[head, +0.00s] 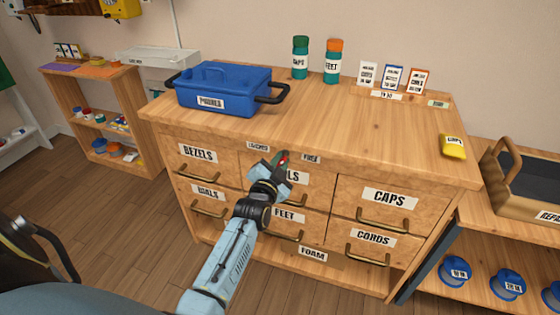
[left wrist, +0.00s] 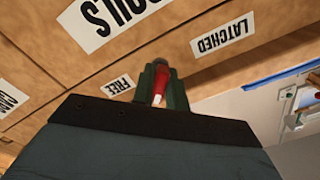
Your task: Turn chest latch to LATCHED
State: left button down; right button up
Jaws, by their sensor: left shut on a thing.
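The wooden chest of drawers (head: 325,176) has a small red latch (head: 284,160) on its front top rail. The latch sits between the LATCHED label (head: 258,146) on the left and the FREE label (head: 311,158) on the right. My left gripper (head: 282,163) is at the rail, shut on the latch. In the left wrist view, which is upside down, the red latch (left wrist: 159,86) shows between the dark green fingers, with the FREE label (left wrist: 118,85) to the left and the LATCHED label (left wrist: 222,36) to the right. The fingers partly hide the latch; its exact angle is unclear. My right gripper is out of view.
A blue FIGURES box (head: 222,88) stands on the chest top at the left. Bottles, cards and a yellow block (head: 453,147) stand or lie further back and right. Drawer handles (head: 383,221) stick out below the rail. A shelf with blue spools (head: 508,283) is at right.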

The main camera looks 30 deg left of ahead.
pick_arm(q)
jog(key=n+p, duration=0.3)
jog(key=n, duration=0.2)
jog(key=shift+r, duration=0.1)
jog(key=n+p, duration=0.1)
jog(key=n, duration=0.2)
jog(key=shift+p, duration=0.3)
jog(key=n, duration=0.4)
jog(key=shift+p, duration=0.4)
jog(key=shift+n, duration=0.9)
jog(key=shift+d+n, duration=0.1)
jog(key=shift+n, duration=1.6)
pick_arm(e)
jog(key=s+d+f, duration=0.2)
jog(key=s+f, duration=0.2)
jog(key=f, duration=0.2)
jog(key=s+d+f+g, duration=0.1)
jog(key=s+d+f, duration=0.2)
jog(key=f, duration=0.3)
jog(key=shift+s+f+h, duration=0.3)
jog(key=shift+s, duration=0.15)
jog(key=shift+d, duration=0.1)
pick_arm(q)
jog(key=c, duration=1.5)
grip_release()
